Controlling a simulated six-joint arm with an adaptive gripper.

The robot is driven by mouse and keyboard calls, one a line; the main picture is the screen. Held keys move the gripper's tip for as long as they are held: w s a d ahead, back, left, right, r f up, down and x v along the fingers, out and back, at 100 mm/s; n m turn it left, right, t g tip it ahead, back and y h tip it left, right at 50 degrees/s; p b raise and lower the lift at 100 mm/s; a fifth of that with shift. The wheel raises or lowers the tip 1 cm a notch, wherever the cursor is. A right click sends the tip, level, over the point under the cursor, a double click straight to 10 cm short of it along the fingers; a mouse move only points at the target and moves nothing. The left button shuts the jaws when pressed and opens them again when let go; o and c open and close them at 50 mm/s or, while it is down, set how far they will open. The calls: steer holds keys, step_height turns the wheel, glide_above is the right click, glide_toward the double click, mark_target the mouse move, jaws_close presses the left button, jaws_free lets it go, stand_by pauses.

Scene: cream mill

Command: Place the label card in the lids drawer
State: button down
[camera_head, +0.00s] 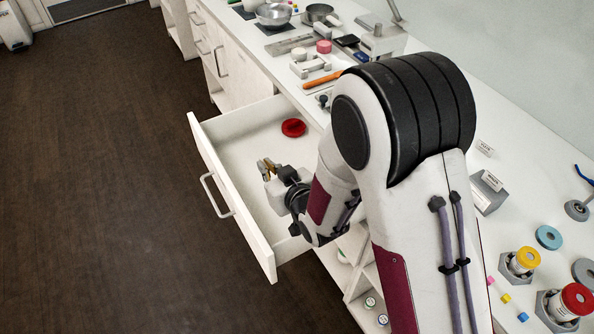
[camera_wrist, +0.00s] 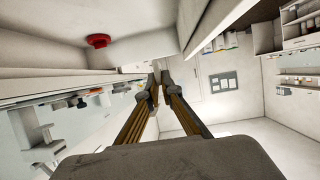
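The pulled-out drawer (camera_head: 236,152) stands open on the left side of the counter, with a red round lid (camera_head: 293,127) inside near the back. The red lid also shows at the upper left of the wrist view (camera_wrist: 98,40). My gripper (camera_head: 266,168) is over the drawer, pointing towards its front panel. In the wrist view, my gripper's fingers (camera_wrist: 160,84) have a narrow gap between their tips, and I see nothing held.
The drawer's front panel (camera_head: 230,195) and handle stick out over the dark floor (camera_head: 90,180). The counter (camera_head: 530,190) holds jars with yellow (camera_head: 527,258) and red (camera_head: 577,298) lids, a blue ring (camera_head: 549,237), a pan and an orange-handled tool. My arm hides part of it.

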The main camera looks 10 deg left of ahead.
steer(key=shift+f, duration=0.1)
stand_by(0.5)
steer(key=shift+f, duration=2.9)
steer(key=shift+f, duration=0.1)
steer(key=shift+f, duration=1.95)
steer(key=shift+f, duration=0.6)
steer(key=c, duration=2.2)
jaws_free()
steer(key=shift+c, duration=0.2)
steer(key=shift+r, duration=0.1)
